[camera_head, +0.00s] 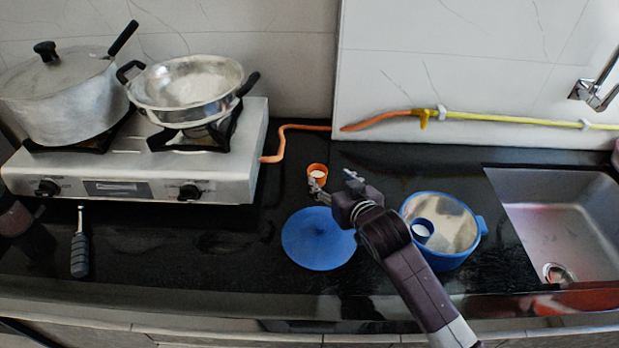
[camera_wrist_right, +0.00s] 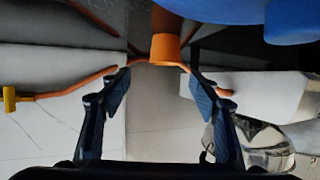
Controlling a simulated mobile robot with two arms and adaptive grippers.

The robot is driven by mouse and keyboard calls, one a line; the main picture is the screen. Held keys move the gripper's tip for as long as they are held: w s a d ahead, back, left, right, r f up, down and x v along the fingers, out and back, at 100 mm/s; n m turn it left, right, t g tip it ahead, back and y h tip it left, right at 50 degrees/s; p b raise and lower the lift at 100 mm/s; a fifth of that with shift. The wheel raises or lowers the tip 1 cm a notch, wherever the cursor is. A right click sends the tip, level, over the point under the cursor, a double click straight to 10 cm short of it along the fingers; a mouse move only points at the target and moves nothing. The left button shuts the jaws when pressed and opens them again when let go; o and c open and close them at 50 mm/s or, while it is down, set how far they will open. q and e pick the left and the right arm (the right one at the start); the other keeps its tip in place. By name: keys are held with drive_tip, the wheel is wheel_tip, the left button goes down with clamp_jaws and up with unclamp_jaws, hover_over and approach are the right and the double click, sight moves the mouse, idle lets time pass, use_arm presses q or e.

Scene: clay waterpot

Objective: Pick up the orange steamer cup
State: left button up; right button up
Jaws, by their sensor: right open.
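The orange steamer cup (camera_head: 317,170) is small, with a pale inside, and stands on the black counter right of the stove. My right gripper (camera_head: 332,181) is open and empty just in front of it; one finger overlaps the cup in the head view. In the right wrist view the orange cup (camera_wrist_right: 165,48) lies ahead of the open fingertips (camera_wrist_right: 160,84), roughly centred between them. I see no clear contact with it. My left gripper is not in view.
A blue lid (camera_head: 312,243) lies in front of the cup. A blue pot (camera_head: 449,262) with a small blue cup (camera_head: 422,231) inside stands right, before the sink (camera_head: 575,215). The stove (camera_head: 130,184) bears a pot and a steel pan. An orange hose (camera_head: 279,145) runs behind.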

sight(314, 169)
drive_tip(key=shift+w+a+f, duration=0.3)
drive_tip(key=shift+w+a, duration=0.3)
drive_tip(key=shift+w, duration=0.2)
drive_tip(key=shift+w+a+f, duration=0.1)
drive_tip(key=shift+a, duration=0.15)
drive_tip(key=shift+w+a+f, duration=0.15)
drive_tip(key=shift+w+f, duration=0.05)
drive_tip(key=shift+w, duration=0.05)
drive_tip(key=x, duration=0.3)
drive_tip(key=shift+f, duration=0.2)
drive_tip(key=shift+w+a+f, duration=0.1)
drive_tip(key=shift+w+f, duration=0.1)
drive_tip(key=shift+w, duration=0.25)
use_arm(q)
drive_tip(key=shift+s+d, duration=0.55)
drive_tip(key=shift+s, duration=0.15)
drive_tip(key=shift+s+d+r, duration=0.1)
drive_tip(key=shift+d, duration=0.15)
use_arm(e)
drive_tip(key=c, duration=1.1)
